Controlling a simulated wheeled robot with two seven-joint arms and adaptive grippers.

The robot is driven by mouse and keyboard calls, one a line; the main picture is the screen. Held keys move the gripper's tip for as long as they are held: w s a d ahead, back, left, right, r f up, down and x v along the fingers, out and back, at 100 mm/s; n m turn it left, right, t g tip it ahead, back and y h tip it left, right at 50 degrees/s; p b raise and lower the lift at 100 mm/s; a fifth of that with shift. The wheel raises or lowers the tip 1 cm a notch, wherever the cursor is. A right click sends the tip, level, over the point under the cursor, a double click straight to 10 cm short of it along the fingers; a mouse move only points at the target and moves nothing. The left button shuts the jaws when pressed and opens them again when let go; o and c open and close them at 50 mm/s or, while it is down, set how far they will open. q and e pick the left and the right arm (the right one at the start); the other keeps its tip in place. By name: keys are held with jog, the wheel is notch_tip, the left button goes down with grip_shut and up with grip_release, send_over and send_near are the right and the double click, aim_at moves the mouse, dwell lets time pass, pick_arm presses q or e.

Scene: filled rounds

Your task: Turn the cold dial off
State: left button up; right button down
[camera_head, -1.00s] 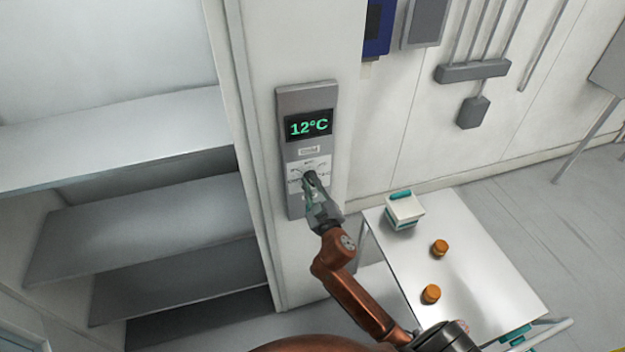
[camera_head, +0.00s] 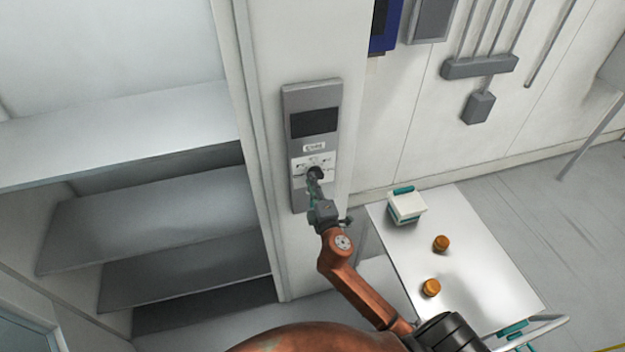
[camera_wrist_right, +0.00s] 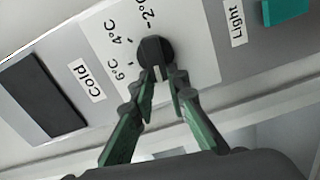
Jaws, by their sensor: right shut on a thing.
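The cold dial (camera_wrist_right: 155,50) is a round black knob on a white scale marked in °C, beside a "Cold" label (camera_wrist_right: 87,80). It also shows on the grey wall panel (camera_head: 298,190) in the head view. A pale mark on the dial faces my fingers, away from the temperature numbers. The panel's display (camera_head: 314,122) is dark and blank. My right gripper (camera_wrist_right: 161,78) is shut on the dial, one green finger on each side of its near edge. In the head view, my right gripper (camera_head: 314,181) reaches up to the panel from below.
A teal switch (camera_wrist_right: 286,10) sits past the "Light" label (camera_wrist_right: 238,22). Empty shelves (camera_head: 150,225) stand left of the panel. A white table (camera_head: 470,260) at right holds a white and teal box (camera_head: 406,208) and two orange-brown jars (camera_head: 441,243) (camera_head: 431,288).

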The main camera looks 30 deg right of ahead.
jog(key=shift+f+n+p, duration=0.2)
jog(key=shift+n, duration=0.6)
jog(key=shift+f+n+p, duration=0.15)
jog(key=shift+f+n, duration=0.05)
jog(key=shift+n, duration=0.6)
jog(key=c, duration=1.9)
grip_release()
jog(key=shift+s, duration=0.1)
jog(key=v, duration=1.1)
jog(key=shift+s, duration=0.4)
jog(key=shift+f, duration=0.1)
